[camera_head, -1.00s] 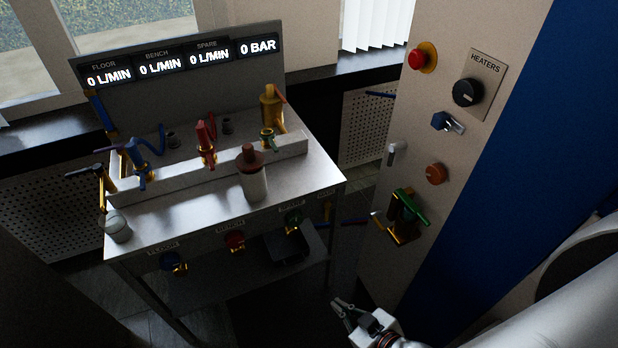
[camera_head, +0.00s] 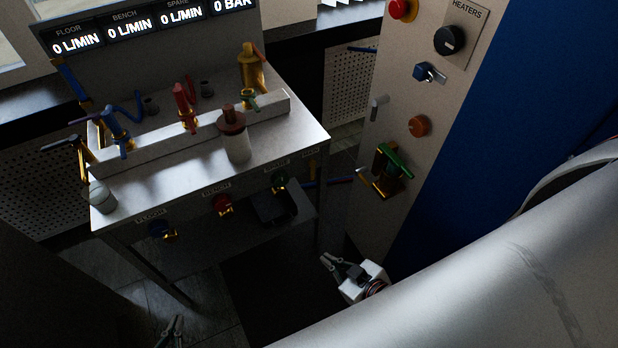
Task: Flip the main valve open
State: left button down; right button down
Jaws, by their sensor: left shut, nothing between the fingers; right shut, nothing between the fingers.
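Under the right end of the steel bench, beside a small label too dim to read surely, a brass valve with a long blue lever (camera_head: 338,181) sticks out to the right; it may be the main valve. Its lever lies about level. My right gripper (camera_head: 328,262) is shut and empty, below this lever and apart from it. My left gripper (camera_head: 175,325) shows only its fingertips at the bottom edge, shut and empty, far from the lever. The display panel (camera_head: 145,27) reads 0 L/MIN for floor, bench and spare, and 0 BAR.
Floor (camera_head: 161,230), bench (camera_head: 222,205) and spare (camera_head: 279,182) valves line the bench front. A pale cabinet (camera_head: 365,208) with a green-handled valve (camera_head: 393,158) stands right. A brown-topped white container (camera_head: 236,145) stands on the bench. My large arm link fills the lower right.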

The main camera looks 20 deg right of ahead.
aim_at(312, 162)
jog(key=k, duration=1.25)
jog(key=z, duration=1.6)
jog(key=k+j, duration=0.1)
jog(key=j, duration=1.45)
jog(key=i+j, duration=0.3)
jog(key=i, duration=0.1)
